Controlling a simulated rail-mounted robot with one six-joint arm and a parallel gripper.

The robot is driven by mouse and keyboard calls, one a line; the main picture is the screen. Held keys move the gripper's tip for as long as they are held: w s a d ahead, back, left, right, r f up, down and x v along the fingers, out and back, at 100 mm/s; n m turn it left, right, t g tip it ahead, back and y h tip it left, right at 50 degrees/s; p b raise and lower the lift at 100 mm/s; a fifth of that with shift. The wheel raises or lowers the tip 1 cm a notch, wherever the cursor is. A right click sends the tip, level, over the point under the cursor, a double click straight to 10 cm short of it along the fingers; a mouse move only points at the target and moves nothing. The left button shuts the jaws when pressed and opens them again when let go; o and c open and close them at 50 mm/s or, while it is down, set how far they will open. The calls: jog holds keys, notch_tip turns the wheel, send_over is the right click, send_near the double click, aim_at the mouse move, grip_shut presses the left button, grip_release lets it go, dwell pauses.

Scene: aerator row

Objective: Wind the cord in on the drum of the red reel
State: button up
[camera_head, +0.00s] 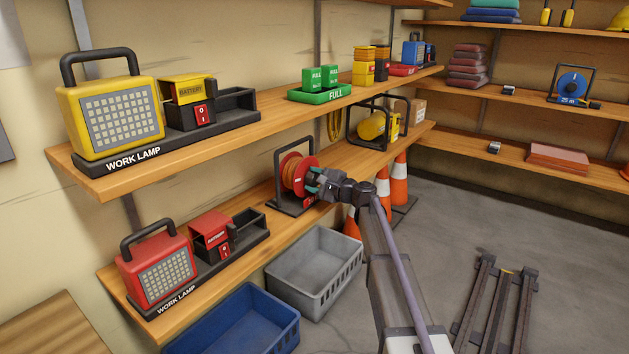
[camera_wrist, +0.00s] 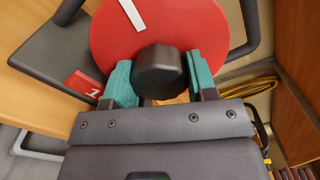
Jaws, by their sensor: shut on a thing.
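The red reel (camera_head: 298,174) stands in a dark frame (camera_head: 277,172) on the lower shelf, with orange-brown cord on its drum. In the wrist view its red disc (camera_wrist: 190,25) faces me and bears a white stripe (camera_wrist: 131,13). A dark round knob (camera_wrist: 158,72) stands out in front of the disc. My gripper (camera_head: 314,181) is at the reel's near side. Its teal fingers sit on either side of the knob in the wrist view (camera_wrist: 160,80), shut on it. The cord's free end is not clear in either view.
A red work lamp (camera_head: 157,267) is left along the same shelf. The upper shelf (camera_head: 230,128) runs above the reel. A grey crate (camera_head: 316,270) and a blue crate (camera_head: 240,325) stand below. Orange cones (camera_head: 399,180) stand behind my arm. A yellow coil (camera_wrist: 245,86) hangs beyond the reel.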

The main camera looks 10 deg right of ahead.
jog(key=shift+m, duration=2.2)
jog(key=o, duration=0.9)
jog(key=shift+s, duration=0.1)
jog(key=v, duration=1)
jog(key=shift+s+d, duration=0.25)
